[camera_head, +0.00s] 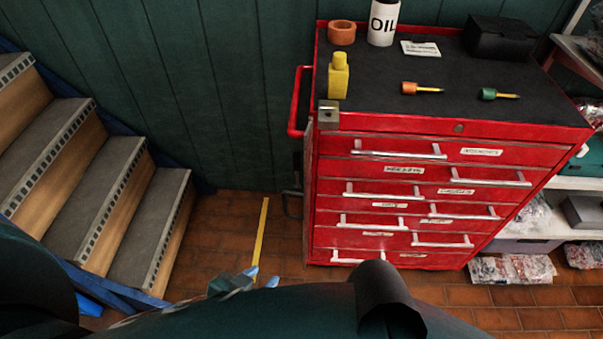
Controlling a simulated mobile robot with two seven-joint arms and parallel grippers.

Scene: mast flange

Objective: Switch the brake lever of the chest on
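The red tool chest (450,237) stands right of centre, with several drawers with pale handles facing me. A small grey metal block (328,117) with a dark spot sits at its top front-left corner; I cannot tell whether it belongs to the brake lever. A red bar handle (299,103) sticks out on the chest's left side. No lever can be clearly made out, so its position cannot be told. My dark arm parts cross the bottom edge, well in front of the chest. No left fingertips can be clearly made out. My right gripper does not show.
The chest's black top (450,75) holds a yellow bottle (338,77), an oil can (383,24), an orange ring (341,33), two screwdrivers and a black box (501,38). Stairs (120,225) rise at left. Shelves stand at right. Tiled floor is open between stairs and chest.

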